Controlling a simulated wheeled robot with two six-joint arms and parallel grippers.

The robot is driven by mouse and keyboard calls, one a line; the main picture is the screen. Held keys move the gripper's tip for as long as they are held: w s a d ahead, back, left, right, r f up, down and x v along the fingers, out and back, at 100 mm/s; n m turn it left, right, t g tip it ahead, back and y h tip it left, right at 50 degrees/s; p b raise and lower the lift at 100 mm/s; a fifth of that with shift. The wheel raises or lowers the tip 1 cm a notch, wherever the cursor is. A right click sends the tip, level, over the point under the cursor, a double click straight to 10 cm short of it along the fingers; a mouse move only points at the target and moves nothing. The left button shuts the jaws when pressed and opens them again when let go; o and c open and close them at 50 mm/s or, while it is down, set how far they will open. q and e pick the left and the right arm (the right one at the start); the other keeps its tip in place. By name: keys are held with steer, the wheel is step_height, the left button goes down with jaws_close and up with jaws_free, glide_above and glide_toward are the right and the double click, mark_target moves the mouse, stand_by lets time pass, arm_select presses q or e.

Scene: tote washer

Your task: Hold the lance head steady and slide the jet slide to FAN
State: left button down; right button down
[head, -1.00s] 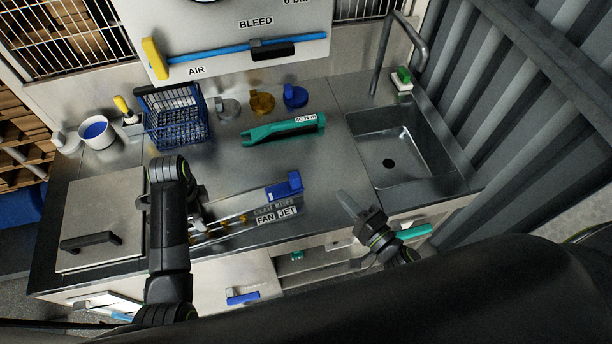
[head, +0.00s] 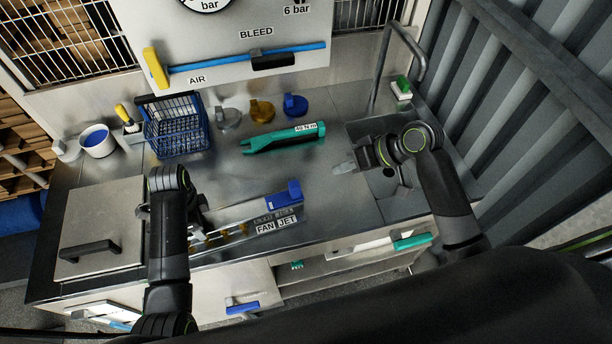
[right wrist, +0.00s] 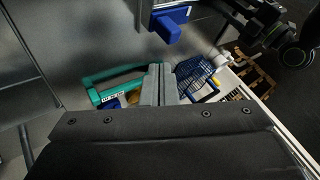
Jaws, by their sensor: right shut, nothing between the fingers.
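The lance head (head: 245,217) lies along the front of the bench in the head view, a grey bar with FAN and JET labels (head: 276,224) on its front side. The blue jet slide (head: 284,195) stands at its right end, by the JET label; it also shows at the top of the right wrist view (right wrist: 168,25). My left gripper (head: 200,218) is at the lance's left end, its fingers partly hidden by my arm, so its grip is unclear. My right gripper (head: 343,168) is shut and empty, right of the slide and apart from it; its fingers show in the right wrist view (right wrist: 160,84).
A green torque wrench (head: 283,137) lies behind the lance. A blue basket (head: 178,138), a white cup (head: 97,141) and several coloured knobs (head: 262,110) stand farther back. The sink (head: 400,205) is at right, under my right arm. Bare bench lies between wrench and lance.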

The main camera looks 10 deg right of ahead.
mark_target(291, 185)
arm_select(q)
steer(key=shift+s+f, duration=0.25)
arm_select(e)
steer(key=w+a+f+h, duration=0.1)
steer(key=w+a+f, duration=0.2)
steer(key=a+f, duration=0.4)
steer(key=shift+w+f, duration=0.15)
steer(key=shift+w, duration=0.25)
arm_select(q)
steer(key=shift+d, duration=0.1)
arm_select(e)
steer(key=shift+s+a, duration=0.2)
steer(key=shift+a, duration=1.7)
